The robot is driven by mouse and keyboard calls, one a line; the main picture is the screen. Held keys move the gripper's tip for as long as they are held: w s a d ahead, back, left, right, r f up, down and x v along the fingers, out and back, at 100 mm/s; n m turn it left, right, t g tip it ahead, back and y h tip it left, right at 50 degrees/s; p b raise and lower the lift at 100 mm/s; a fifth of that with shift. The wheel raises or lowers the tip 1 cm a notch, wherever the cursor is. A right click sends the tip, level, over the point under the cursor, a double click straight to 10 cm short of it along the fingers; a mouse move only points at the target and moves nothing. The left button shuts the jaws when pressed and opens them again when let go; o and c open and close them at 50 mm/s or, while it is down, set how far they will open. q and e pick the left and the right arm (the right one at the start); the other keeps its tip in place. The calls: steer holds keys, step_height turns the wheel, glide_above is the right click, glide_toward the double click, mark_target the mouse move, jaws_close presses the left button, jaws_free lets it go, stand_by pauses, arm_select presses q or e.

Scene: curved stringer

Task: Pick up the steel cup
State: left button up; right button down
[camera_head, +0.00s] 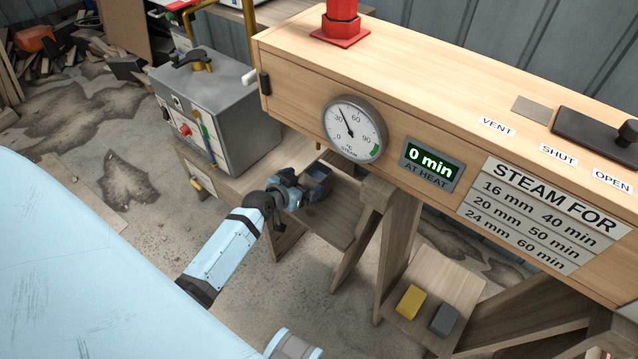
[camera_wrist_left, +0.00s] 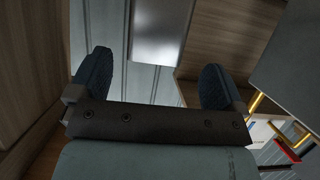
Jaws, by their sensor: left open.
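A shiny, pale metal shape, which looks like the steel cup (camera_wrist_left: 160,32), shows at the top middle of the left wrist view. It lies beyond the fingers and between their lines, apart from both, and its upper part is cut off by the picture edge. I cannot make out the cup in the head view. My left gripper (camera_head: 304,182) is over the low wooden shelf under the steam box's left end. In the left wrist view the gripper (camera_wrist_left: 152,78) has its two dark fingers spread wide with nothing between them. My right gripper is not in view.
The long wooden steam box (camera_head: 400,75) with its dial (camera_head: 354,129) overhangs the low shelf (camera_head: 335,218). A grey metal boiler (camera_head: 225,110) stands left of my gripper. A trestle leg (camera_head: 402,235) stands to the right. Yellow (camera_head: 410,302) and grey (camera_head: 444,319) blocks lie on another shelf.

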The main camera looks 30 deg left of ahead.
mark_target(311, 179)
arm_select(q)
steer(key=b+x, duration=0.1)
steer(key=x, duration=0.5)
steer(key=shift+d, duration=0.2)
steer(key=c, duration=1.2)
steer(key=shift+o, duration=0.2)
steer(key=shift+r, duration=0.1)
